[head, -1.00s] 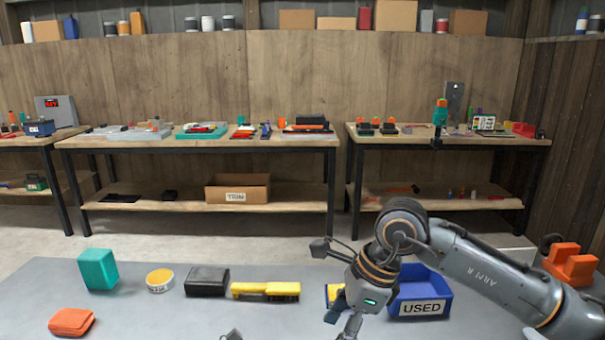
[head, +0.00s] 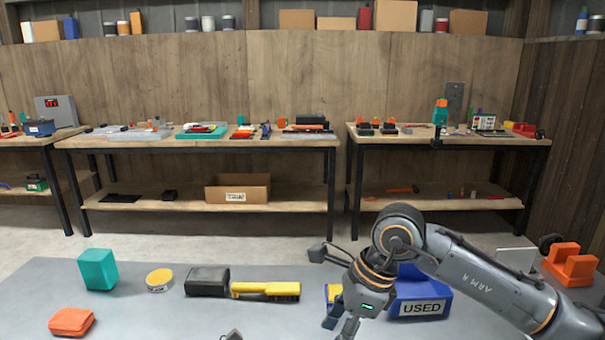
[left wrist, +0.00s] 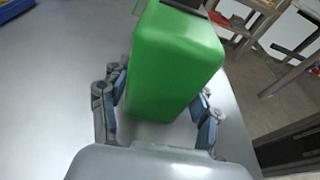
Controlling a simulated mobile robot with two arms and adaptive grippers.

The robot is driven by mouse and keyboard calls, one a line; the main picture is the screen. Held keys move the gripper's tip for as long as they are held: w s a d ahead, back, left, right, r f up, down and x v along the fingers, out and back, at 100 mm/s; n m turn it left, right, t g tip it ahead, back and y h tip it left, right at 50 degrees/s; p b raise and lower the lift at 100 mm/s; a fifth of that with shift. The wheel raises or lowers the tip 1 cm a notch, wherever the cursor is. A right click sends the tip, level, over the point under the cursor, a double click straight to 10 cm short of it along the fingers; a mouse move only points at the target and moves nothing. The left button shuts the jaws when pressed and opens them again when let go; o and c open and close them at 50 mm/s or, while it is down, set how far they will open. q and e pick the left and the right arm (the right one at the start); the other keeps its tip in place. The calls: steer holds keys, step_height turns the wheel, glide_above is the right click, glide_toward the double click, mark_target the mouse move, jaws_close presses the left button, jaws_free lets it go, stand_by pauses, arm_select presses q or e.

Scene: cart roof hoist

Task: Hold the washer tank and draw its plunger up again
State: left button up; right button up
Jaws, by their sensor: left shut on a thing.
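The green washer tank (left wrist: 172,62) fills the middle of the left wrist view. My left gripper (left wrist: 157,112) is shut on it, with one finger along each side. A dark part shows at the tank's top edge, cut off by the frame; I cannot tell whether it belongs to the plunger. The tank is not clearly seen in the head view. My right gripper (head: 343,326) is at the bottom of the head view, left of the blue bin. Its fingertips run out of the frame, so its opening and any contact with the plunger are hidden.
The grey table holds a teal block (head: 98,269), a yellow-lidded tin (head: 159,280), a black block (head: 207,282), a yellow brush (head: 266,291), an orange cloth (head: 72,321) and the blue USED bin (head: 420,303). Workbenches stand behind, across open floor.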

steer(key=shift+x, duration=2.6)
steer(key=c, duration=1)
steer(key=shift+c, duration=0.2)
steer(key=shift+r, duration=0.15)
